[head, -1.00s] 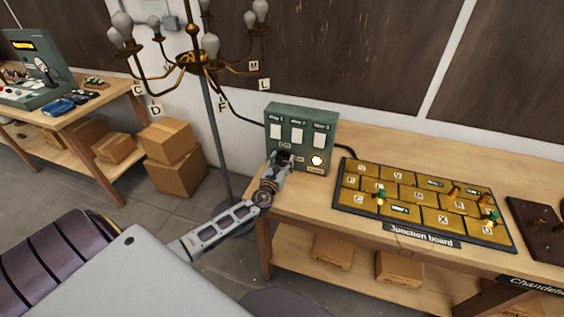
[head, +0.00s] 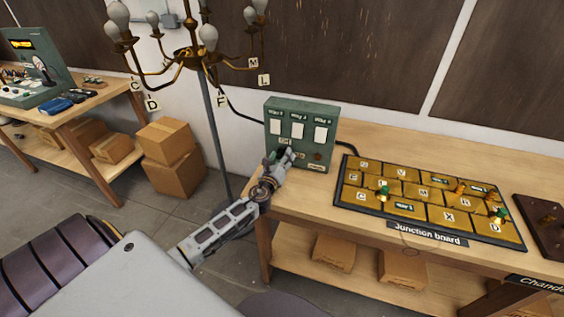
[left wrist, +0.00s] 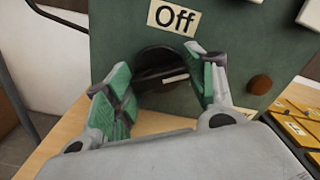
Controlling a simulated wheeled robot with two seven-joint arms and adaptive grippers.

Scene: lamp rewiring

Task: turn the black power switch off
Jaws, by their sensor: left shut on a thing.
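The green switch box (head: 312,148) stands at the left end of the workbench. My left gripper (head: 280,155) is at its lower front, and its arm hides much of that part. In the left wrist view the black power switch (left wrist: 158,66) is a dark round knob in the box front, below a label reading "Off" (left wrist: 174,17). The green-padded fingers of my left gripper (left wrist: 163,82) sit on either side of the knob and are shut on it. The round indicator (head: 318,156) at the box's lower right is dark; it is reddish brown in the left wrist view (left wrist: 260,85). My right gripper is not in view.
The junction board (head: 345,197) lies to the right of the box, with several green and brass pieces on it. A chandelier (head: 190,54) on a stand is behind left, its bulbs unlit. Cardboard boxes (head: 172,178) are on the floor at left.

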